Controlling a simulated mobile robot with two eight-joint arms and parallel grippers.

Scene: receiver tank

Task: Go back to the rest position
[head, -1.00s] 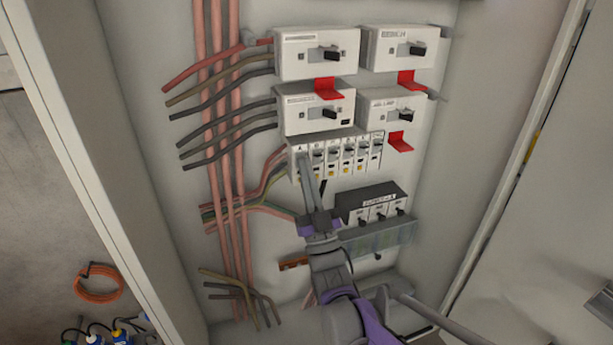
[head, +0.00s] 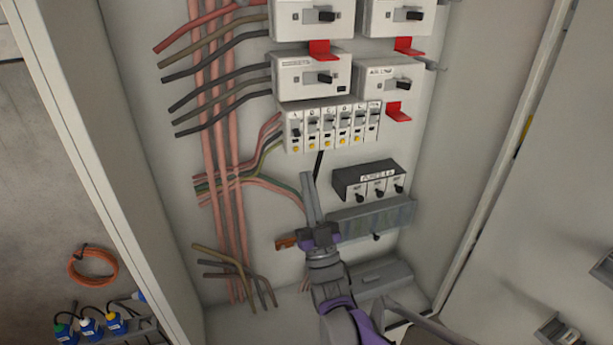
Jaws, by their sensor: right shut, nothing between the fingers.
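My right gripper (head: 310,185) is in the lower middle of the head view, pointing up inside the open electrical cabinet. Its long grey fingers are together with nothing between them. The fingertips show just below the row of small breakers (head: 328,128), left of the black switch block (head: 368,180). A gap shows between the tips and the breaker row in the picture. My left gripper is not in view.
Large white switches (head: 312,75) with red tabs fill the upper panel. Pink cables (head: 222,150) run down its left side. A grey cabinet wall (head: 110,150) stands left, and a door panel (head: 545,190) right. An orange cable coil (head: 93,266) hangs outside at left.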

